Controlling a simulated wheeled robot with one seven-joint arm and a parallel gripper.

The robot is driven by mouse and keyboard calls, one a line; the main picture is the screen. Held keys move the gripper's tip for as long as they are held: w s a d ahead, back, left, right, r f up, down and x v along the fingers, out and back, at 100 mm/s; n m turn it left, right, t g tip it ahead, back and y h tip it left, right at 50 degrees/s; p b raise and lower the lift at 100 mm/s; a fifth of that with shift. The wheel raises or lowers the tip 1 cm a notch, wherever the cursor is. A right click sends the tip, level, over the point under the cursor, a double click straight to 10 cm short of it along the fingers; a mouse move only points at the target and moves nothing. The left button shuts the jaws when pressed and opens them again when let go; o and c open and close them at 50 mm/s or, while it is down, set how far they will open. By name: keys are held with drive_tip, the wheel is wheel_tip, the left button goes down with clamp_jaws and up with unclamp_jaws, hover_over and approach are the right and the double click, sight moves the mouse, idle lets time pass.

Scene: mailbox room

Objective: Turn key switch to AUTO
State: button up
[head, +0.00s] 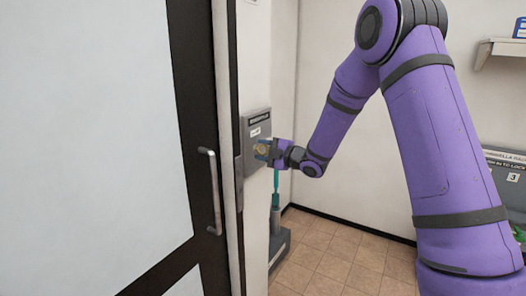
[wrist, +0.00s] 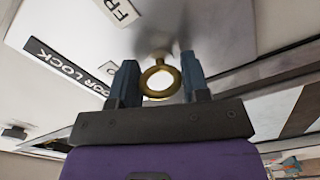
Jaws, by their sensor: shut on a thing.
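The key switch panel (head: 257,135) is a grey box on the narrow wall beside the door. A brass key with a round ring-shaped bow (wrist: 160,78) stands out from the panel face. My gripper (head: 264,151) is at the front of the panel, its blue fingers on either side of the key. In the wrist view my gripper (wrist: 157,76) is shut on the key's bow. A black "DOOR LOCK" label (wrist: 70,68) and a white label starting "FR" (wrist: 120,10) show there. An AUTO mark is not readable, so I cannot tell the switch position.
A dark-framed door (head: 190,130) with a metal pull handle (head: 213,190) stands left of the panel. A teal-handled item (head: 276,190) with a grey base is below the panel. A grey rack (head: 505,165) and a shelf (head: 500,47) are at right. The tiled floor between is clear.

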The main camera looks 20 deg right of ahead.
drive_tip(key=shift+n, duration=2.2)
drive_tip(key=shift+f, duration=0.1)
drive_tip(key=o, duration=0.9)
drive_tip(key=v, duration=1)
drive_tip(key=shift+s+d, duration=0.2)
drive_tip(key=shift+s, duration=0.1)
